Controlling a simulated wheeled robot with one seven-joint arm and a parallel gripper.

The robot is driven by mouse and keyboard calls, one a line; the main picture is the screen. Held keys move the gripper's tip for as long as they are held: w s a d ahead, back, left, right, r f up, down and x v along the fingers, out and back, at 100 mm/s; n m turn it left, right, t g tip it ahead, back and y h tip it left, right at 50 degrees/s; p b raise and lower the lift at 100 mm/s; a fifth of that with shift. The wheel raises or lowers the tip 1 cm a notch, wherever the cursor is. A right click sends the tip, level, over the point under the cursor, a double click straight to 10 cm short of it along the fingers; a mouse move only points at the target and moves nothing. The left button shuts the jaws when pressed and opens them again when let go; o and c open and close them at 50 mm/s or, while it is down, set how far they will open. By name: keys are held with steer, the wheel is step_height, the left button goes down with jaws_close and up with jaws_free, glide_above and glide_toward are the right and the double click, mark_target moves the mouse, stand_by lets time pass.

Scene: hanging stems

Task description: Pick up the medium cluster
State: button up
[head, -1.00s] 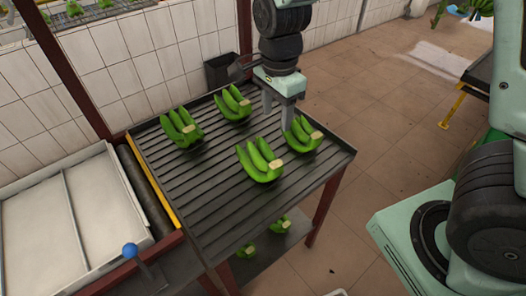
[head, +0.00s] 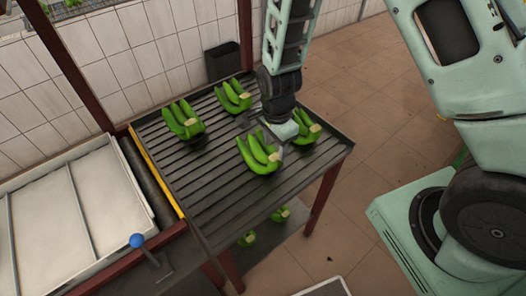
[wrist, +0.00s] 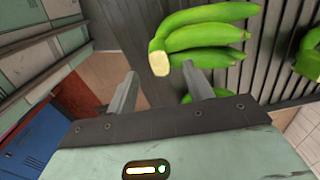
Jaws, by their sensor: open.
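Green banana clusters lie on the dark slatted table: one front centre (head: 258,157), one right (head: 308,131), one back left (head: 183,121), one back (head: 234,97). I cannot tell by size which is the medium one. In the wrist view my gripper (wrist: 159,72) is open and empty. A cluster (wrist: 208,38) lies just beyond the fingertips, its cut stem end between them in the picture. Another cluster (wrist: 308,55) shows at the right edge.
The slatted table (head: 215,205) has a raised rim. A white tray table (head: 75,215) with a blue-knobbed lever (head: 137,241) adjoins on the left. A dark bin (head: 223,62) stands behind.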

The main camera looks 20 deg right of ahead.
mark_target(275, 156)
steer(key=shift+d+f+p, duration=0.15)
steer(key=shift+f+p, duration=0.6)
steer(key=shift+f, duration=1.35)
steer(key=shift+c, duration=0.3)
steer(key=c, duration=1)
jaws_close()
steer(key=shift+r, duration=0.15)
